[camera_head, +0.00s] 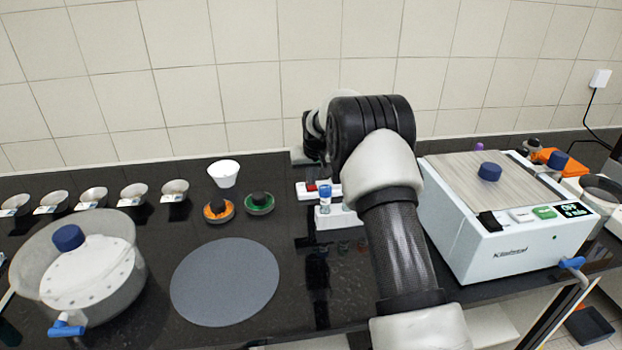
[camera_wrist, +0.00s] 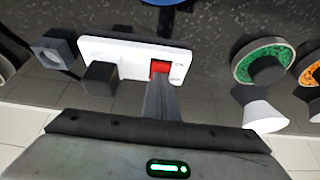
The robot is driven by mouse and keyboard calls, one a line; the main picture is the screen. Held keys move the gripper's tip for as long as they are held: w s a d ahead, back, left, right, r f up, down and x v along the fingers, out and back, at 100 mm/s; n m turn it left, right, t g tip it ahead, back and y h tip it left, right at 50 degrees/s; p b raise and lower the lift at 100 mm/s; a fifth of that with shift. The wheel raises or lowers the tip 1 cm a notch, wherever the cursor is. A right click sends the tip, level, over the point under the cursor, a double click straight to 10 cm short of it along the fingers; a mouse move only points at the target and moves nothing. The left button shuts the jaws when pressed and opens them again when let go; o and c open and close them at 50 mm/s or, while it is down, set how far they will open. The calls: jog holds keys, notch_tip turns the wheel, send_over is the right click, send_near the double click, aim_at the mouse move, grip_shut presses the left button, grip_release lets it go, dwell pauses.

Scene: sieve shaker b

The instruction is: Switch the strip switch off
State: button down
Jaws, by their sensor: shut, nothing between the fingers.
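The white power strip (camera_wrist: 125,50) lies on the dark counter in the wrist view, and its left part shows in the head view (camera_head: 304,192). A black plug (camera_wrist: 100,78) sits at its left half in the wrist view. The red strip switch (camera_wrist: 160,67) is at its right end, and a bit of red also shows in the head view (camera_head: 311,187). My gripper (camera_wrist: 161,86) is shut and empty, its fingertips right at the near edge of the switch. I cannot tell whether they touch it. In the head view my gripper is hidden behind my arm.
A small rack (camera_head: 338,219) with a blue-capped vial (camera_head: 325,194) stands in front of the strip. Green (camera_head: 259,203) and orange (camera_head: 218,210) round pieces and a white cup (camera_head: 223,173) are to the left. The white shaker box (camera_head: 485,245) is to the right.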

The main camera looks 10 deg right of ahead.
jog(key=shift+s+f, duration=0.5)
jog(key=shift+f, duration=0.15)
jog(key=r, duration=0.1)
jog(key=r+p, duration=0.1)
jog(key=r, duration=0.1)
jog(key=r+p, duration=0.1)
jog(key=r, duration=0.1)
jog(key=shift+s+r, duration=0.25)
jog(key=shift+s, duration=0.15)
jog(key=v, duration=0.9)
jog(key=shift+r+b, duration=0.25)
jog(key=shift+b, duration=0.05)
jog(key=shift+s, duration=0.1)
jog(key=x, duration=1.4)
jog(key=shift+w+d+p, duration=0.15)
jog(key=shift+w+p, duration=0.1)
jog(key=shift+p, duration=0.05)
